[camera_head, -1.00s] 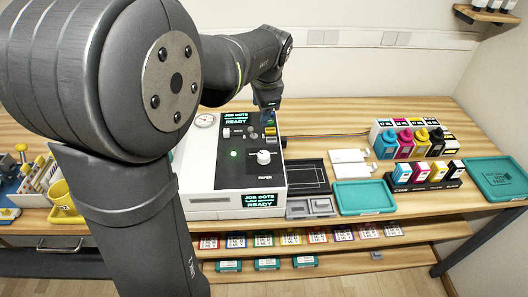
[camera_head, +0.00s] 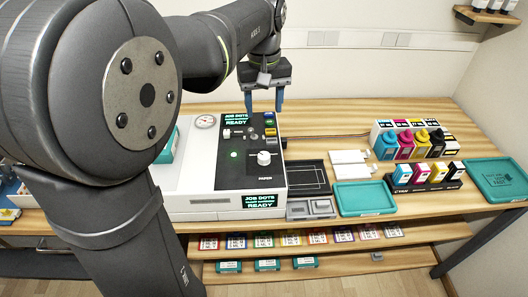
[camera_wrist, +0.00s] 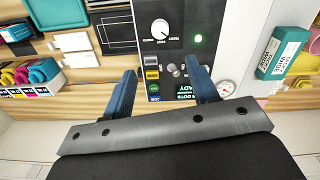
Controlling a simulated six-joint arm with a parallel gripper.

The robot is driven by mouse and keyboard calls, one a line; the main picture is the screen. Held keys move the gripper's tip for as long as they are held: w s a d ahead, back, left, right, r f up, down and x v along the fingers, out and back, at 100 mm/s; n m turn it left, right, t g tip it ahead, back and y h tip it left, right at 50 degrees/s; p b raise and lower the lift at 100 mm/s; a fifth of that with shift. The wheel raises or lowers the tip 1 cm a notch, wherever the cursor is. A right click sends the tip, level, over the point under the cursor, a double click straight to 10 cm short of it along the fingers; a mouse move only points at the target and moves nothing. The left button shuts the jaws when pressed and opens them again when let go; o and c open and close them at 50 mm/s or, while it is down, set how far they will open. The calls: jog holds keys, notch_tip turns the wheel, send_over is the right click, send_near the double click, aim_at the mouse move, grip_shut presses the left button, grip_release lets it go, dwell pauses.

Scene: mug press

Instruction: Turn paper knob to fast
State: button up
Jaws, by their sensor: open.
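The paper knob (camera_head: 264,158) is a white round knob on the dark control panel of the white press (camera_head: 185,180), with the label PAPER below it. In the wrist view the white knob (camera_wrist: 161,28) stands on the panel with small lettering around it, too small to read surely. My gripper (camera_head: 264,108) is open and empty, above the back end of the panel and behind the knob, apart from it. In the wrist view its two blue fingers (camera_wrist: 163,82) point toward the panel, with the knob beyond the tips.
Coloured buttons (camera_head: 270,128) and small toggles sit behind the knob. A round gauge (camera_head: 205,121) is on the press's back left. A black tray (camera_head: 300,190), a teal tray (camera_head: 365,208) and ink bottles (camera_head: 408,145) stand to the right. Space above the panel is clear.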

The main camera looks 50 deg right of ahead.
aim_at(264, 155)
notch_tip(264, 155, down, 16)
jog(key=shift+f, duration=0.15)
dwell(0.3)
jog(key=c, duration=1)
jog(key=shift+m, duration=0.3)
jog(key=m, duration=0.4)
jog(key=shift+m, duration=2.5)
jog(key=o, duration=1)
